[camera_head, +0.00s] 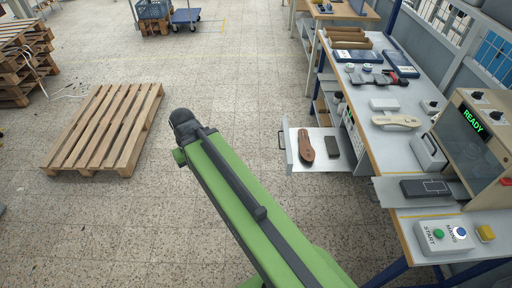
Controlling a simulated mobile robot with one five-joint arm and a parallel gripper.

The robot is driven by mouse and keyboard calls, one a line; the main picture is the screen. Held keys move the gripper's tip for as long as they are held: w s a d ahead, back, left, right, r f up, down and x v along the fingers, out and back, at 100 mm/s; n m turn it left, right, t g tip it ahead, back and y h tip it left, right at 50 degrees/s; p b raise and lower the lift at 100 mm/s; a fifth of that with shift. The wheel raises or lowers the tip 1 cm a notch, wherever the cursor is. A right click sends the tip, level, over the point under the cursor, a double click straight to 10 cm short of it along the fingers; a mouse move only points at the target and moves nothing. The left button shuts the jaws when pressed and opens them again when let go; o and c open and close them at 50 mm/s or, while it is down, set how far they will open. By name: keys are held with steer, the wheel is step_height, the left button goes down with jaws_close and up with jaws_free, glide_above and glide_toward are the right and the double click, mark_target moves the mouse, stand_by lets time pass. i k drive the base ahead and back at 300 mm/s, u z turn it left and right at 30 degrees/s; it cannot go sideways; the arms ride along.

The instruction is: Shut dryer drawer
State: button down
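A white drawer (289,157) stands pulled out to the left from a unit under the bench, with a dark handle (281,140) on its front. A brown, sole-shaped piece (306,146) and a dark rectangular block (332,147) lie in it. The unit's face (351,122) shows behind the drawer, partly hidden by the bench top. My green arm reaches up and left across the open floor. Its dark end, with my gripper (184,125), is left of the drawer and well apart from it. The fingers cannot be made out.
The bench (395,150) carries several tools and trays. A beige machine (475,140) with a READY screen and a START button box (444,236) stand at the right. A wooden pallet (105,128) lies on the left. The floor between pallet and drawer is clear apart from my arm.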

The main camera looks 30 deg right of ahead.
mark_target(332, 147)
steer(key=i, duration=1)
steer(key=u, duration=0.1)
